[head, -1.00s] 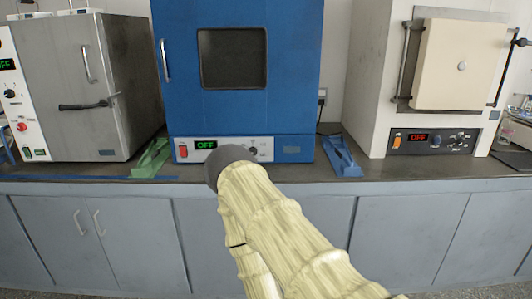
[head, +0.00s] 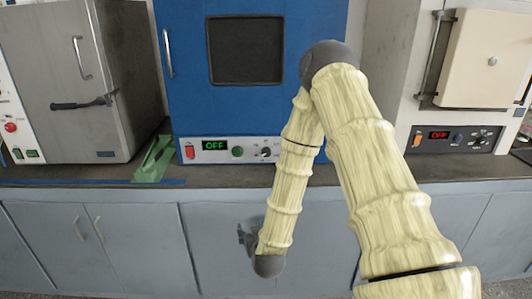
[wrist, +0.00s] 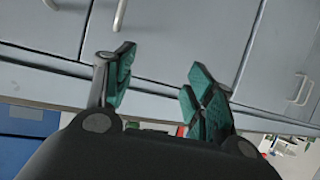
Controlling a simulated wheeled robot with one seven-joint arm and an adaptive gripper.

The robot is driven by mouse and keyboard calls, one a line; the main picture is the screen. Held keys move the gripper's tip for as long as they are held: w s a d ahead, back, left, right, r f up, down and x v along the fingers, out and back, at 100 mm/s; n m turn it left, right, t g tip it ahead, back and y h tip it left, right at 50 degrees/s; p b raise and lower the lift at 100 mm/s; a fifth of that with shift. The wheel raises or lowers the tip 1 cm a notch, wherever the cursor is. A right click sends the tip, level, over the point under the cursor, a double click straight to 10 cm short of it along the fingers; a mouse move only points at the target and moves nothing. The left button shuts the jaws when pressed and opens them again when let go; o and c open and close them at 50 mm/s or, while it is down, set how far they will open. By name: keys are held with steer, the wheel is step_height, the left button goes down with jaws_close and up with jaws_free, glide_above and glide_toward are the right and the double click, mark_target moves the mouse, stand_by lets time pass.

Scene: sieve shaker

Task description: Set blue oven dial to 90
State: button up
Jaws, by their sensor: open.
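The blue oven (head: 185,112) stands on the counter in the middle of the head view, door shut. Its white control panel carries a red switch (head: 190,152), a green display (head: 215,145) reading OFF, a green knob (head: 238,151) and a dark dial (head: 265,152). My forearm passes just right of the dial and covers the panel's right part. My gripper (head: 246,240) hangs below the counter edge, in front of the grey cabinets and apart from the oven. In the wrist view my gripper (wrist: 158,90) has its green-padded fingers spread with nothing between them.
A grey oven (head: 125,90) stands at left and a cream furnace (head: 485,60) at right, its display also reading OFF. A green bracket (head: 155,160) lies on the counter left of the blue oven. Grey cabinets (head: 335,240) line the front below the counter.

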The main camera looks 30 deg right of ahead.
mark_target(266, 154)
steer(key=w+d+r+m+t+h+p, duration=0.1)
steer(key=w+d+r+m+h, duration=0.15)
steer(key=d+r, duration=0.45)
steer(key=w+d+r+m+t+h, duration=0.1)
steer(key=w+d+r+t+h, duration=0.15)
steer(key=r, duration=0.75)
steer(key=shift+g+h, duration=0.3)
steer(key=shift+g, duration=0.15)
steer(key=x, duration=1.1)
steer(key=shift+w+r+p, duration=0.2)
steer(key=shift+p, duration=0.2)
steer(key=c, duration=1)
steer(key=shift+c, duration=0.2)
